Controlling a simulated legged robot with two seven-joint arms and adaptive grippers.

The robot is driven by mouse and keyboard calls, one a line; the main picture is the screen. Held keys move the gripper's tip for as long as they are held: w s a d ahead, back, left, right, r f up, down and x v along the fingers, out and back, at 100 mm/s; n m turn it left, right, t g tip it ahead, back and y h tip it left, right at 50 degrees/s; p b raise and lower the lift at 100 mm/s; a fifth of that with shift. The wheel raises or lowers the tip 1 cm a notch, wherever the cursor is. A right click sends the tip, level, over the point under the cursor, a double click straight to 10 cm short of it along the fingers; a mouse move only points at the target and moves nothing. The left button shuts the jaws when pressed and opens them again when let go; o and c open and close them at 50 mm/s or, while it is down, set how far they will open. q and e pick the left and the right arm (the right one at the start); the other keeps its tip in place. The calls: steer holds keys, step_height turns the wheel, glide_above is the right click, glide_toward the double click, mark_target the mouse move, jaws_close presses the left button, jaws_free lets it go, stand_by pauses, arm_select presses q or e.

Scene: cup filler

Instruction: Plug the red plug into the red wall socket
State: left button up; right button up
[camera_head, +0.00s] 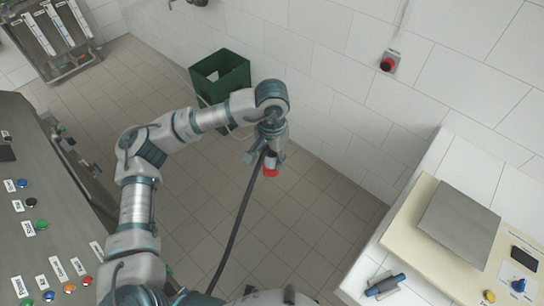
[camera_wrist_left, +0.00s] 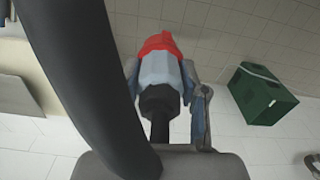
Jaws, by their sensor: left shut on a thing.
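The red plug (camera_head: 270,166) has a red end and a pale grey body, with a thick black cable (camera_head: 236,228) hanging from it down toward my base. My left gripper (camera_head: 265,158) is shut on the plug, in mid-air over the tiled floor. In the left wrist view the plug (camera_wrist_left: 160,66) sits between the two fingers (camera_wrist_left: 161,88), red end pointing away from the wrist. The cable (camera_wrist_left: 90,70) crosses the left of that view. The red wall socket (camera_head: 388,64) is on the white tiled wall at upper right, well apart from the plug. My right gripper is not in view.
A green bin (camera_head: 220,76) stands on the floor by the wall; it also shows in the left wrist view (camera_wrist_left: 262,94). A control panel (camera_head: 50,200) with buttons is at left. A white tiled counter (camera_head: 440,165) with a scale (camera_head: 460,225) is at right. Floor between is clear.

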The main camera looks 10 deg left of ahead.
arm_select(q)
steer(key=w+d+n, duration=0.4)
steer(key=d, duration=0.6)
steer(key=shift+w+d+n, duration=0.3)
steer(key=shift+d, duration=0.05)
steer(key=shift+a, duration=0.3)
steer(key=s+a+f, duration=0.2)
steer(key=a+f, duration=1.3)
steer(key=a, duration=0.3)
steer(key=shift+s+a+f, duration=0.15)
steer(key=shift+s+a, duration=0.15)
steer(key=shift+a, duration=0.1)
steer(key=shift+a, duration=0.1)
steer(key=s+d+r+m, duration=0.2)
steer(key=d+r+m, duration=0.6)
steer(key=d, duration=0.5)
step_height(320, 180, up, 2)
steer(key=shift+r, duration=0.1)
